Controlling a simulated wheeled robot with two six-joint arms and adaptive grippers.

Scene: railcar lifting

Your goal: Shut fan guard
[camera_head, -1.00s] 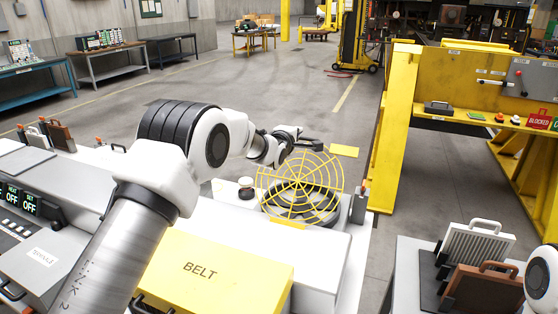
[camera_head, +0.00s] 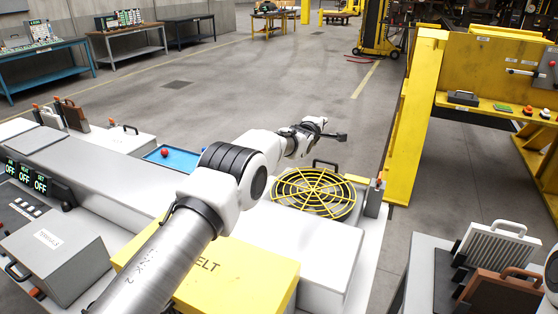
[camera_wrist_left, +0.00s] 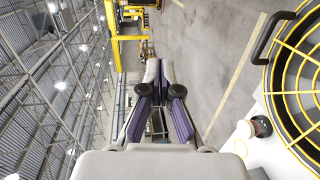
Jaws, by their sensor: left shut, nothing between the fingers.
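The yellow fan guard (camera_head: 314,189) is a round wire grille. In the head view it lies flat over the dark fan opening on the white machine top. Its edge and spokes also show at the right of the left wrist view (camera_wrist_left: 292,95). A dark handle (camera_head: 325,163) stands at its far side. My left gripper (camera_head: 342,136) is shut and empty, above and beyond the guard, apart from it. In the left wrist view its fingers (camera_wrist_left: 158,66) are together. My right gripper is out of view; only a bit of white arm shows at the right edge.
A yellow box marked BELT (camera_head: 215,275) is on the machine in front of the guard. A blue tray (camera_head: 180,160) with a red ball lies left of my arm. A yellow frame (camera_head: 412,125) stands to the right.

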